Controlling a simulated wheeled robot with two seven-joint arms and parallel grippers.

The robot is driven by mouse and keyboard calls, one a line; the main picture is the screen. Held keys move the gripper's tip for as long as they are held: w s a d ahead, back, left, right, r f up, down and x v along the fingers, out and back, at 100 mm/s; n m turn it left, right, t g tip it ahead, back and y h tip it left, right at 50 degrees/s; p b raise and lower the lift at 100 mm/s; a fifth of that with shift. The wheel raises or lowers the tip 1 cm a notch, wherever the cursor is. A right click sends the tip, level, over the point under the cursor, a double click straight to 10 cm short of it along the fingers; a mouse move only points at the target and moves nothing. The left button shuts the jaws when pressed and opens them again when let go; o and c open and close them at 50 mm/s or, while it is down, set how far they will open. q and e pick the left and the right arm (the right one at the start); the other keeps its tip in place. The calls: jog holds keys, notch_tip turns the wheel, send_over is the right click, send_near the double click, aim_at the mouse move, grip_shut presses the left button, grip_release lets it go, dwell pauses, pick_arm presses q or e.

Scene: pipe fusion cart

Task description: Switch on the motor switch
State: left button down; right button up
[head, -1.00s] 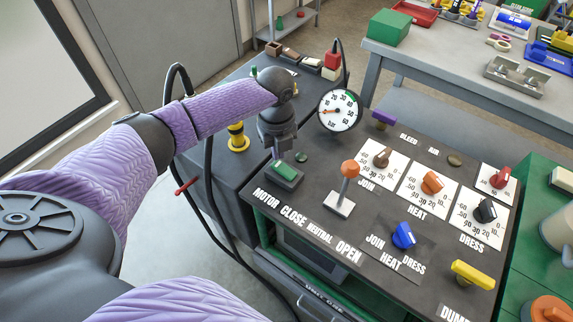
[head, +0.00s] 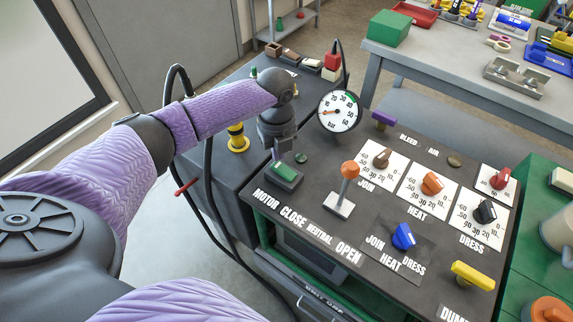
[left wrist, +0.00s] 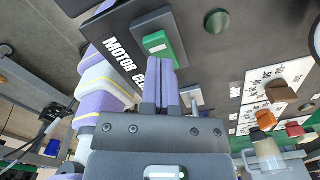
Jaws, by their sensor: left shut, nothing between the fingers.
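The motor switch (head: 287,173) is a green rocker in a grey frame, above the MOTOR label at the left end of the dark control panel (head: 330,205). My left gripper (head: 276,157) points down at the switch's far left end, shut and empty. In the left wrist view the purple fingers (left wrist: 166,82) are pressed together, with their tips at the near end of the green switch (left wrist: 158,45). I cannot tell whether they touch it or which way the rocker is tilted. My right gripper is not in view.
An orange-knobbed lever (head: 347,180) stands right of the switch. A round green button (head: 301,157) sits just behind it, and a pressure gauge (head: 339,110) rises beyond. Several dial knobs, a blue selector (head: 403,236) and a yellow handle (head: 473,274) lie further right.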

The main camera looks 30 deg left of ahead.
aim_at(279, 165)
pick_arm(q)
jog(key=shift+f+b, duration=0.8)
jog(key=shift+f, duration=0.6)
dwell(1.0)
jog(key=shift+r+p, duration=0.35)
jog(key=shift+r, duration=0.05)
notch_tip(279, 165, up, 7)
jog(key=p, duration=0.6)
jog(key=shift+f, duration=0.35)
